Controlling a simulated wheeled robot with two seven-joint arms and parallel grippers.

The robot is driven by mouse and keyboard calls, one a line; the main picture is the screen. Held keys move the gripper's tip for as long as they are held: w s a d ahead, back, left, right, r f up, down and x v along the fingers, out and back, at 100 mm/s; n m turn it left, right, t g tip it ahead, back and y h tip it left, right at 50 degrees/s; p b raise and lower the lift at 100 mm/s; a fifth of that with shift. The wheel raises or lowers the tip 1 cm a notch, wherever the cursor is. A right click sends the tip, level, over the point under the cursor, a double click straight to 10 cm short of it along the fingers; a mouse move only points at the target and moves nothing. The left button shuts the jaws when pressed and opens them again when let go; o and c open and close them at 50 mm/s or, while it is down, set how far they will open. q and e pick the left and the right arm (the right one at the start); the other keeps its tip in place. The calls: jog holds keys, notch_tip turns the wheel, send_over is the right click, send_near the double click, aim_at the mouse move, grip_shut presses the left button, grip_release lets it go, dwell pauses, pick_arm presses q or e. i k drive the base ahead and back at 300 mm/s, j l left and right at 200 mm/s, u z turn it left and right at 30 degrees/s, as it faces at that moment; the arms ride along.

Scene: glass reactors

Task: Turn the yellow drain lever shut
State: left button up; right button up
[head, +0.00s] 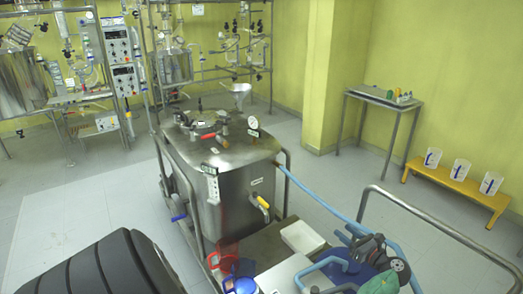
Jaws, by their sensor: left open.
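The yellow drain lever (263,203) sits low on the front right of the steel reactor vessel (235,185), on a short metal outlet. It looks tilted, but it is too small to tell whether the valve is open or shut. My right gripper is not in view.
A blue-handled valve (179,218) is on the vessel's left. A red container (224,256) and a white tray (302,237) are below the vessel's front. A blue hose (315,197) runs right to a cluttered pump-like unit (380,258). Metal rails flank the vessel. Floor at left is clear.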

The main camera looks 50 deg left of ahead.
aim_at(254, 194)
jog(key=j, duration=1.05)
jog(key=i+j, duration=0.1)
jog(key=j, duration=0.95)
